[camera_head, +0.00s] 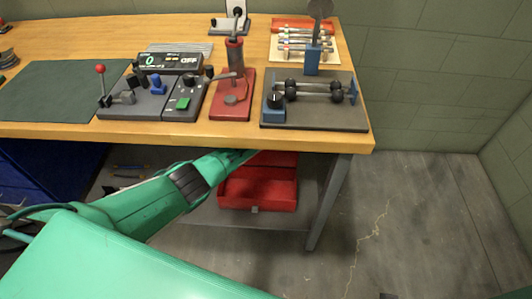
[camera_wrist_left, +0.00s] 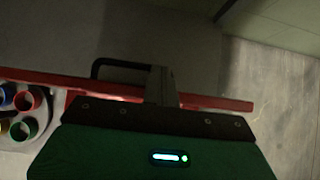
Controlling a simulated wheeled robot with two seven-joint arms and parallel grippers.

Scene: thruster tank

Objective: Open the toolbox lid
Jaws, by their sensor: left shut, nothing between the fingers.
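The red toolbox (camera_head: 258,194) sits on the shelf under the workbench, with a small grey latch on its front. A red panel (camera_head: 272,160) behind the front wall looks like the lid raised; the table edge hides its upper part. My left arm reaches under the table from the left, and its hand end is largely hidden there. In the left wrist view my left gripper (camera_wrist_left: 160,75) is shut and empty. It is at a long red edge (camera_wrist_left: 215,102) of the toolbox, beside a black handle (camera_wrist_left: 100,66). I cannot tell whether it touches.
The wooden workbench (camera_head: 228,129) overhangs the toolbox and carries several fixtures. A table leg (camera_head: 328,205) stands to the right of the toolbox. A grey holder with coloured round items (camera_wrist_left: 22,112) shows at the left of the wrist view. The floor at right is clear.

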